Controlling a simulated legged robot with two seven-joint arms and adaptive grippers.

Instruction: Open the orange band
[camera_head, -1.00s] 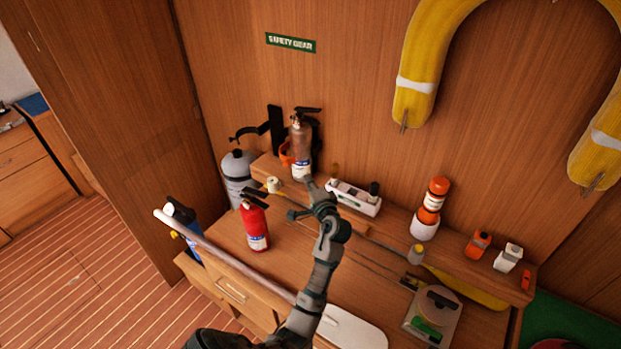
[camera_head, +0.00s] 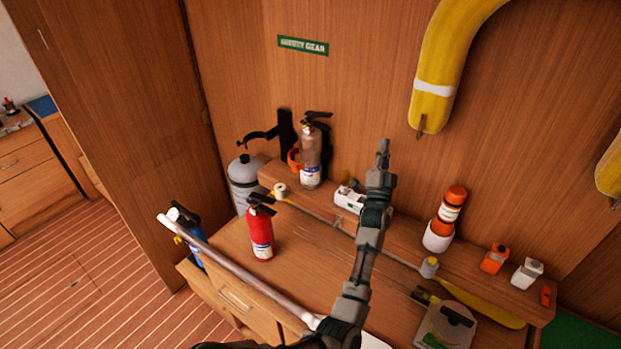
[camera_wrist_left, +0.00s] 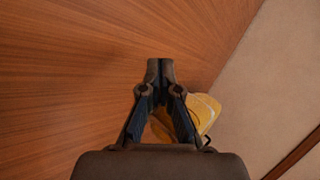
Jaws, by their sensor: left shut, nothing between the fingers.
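The orange band (camera_head: 293,158) shows as a small orange curve at the left side of a grey-brown extinguisher (camera_head: 311,150) on the shelf. The extinguisher hides part of it, and I cannot tell whether the band is fastened. My left gripper (camera_head: 383,150) is raised in front of the wall, to the right of the extinguisher and apart from it. Its fingers point up and are shut with nothing between them. In the left wrist view the closed fingertips (camera_wrist_left: 160,68) are seen against wood panelling. My right gripper is out of view.
A red extinguisher (camera_head: 262,234) and a grey cylinder (camera_head: 244,178) stand to the left. A black wall bracket (camera_head: 286,135) is behind. A white holder (camera_head: 350,198) and an orange-white canister (camera_head: 450,208) are on the shelf. A yellow life ring (camera_head: 445,65) hangs at right.

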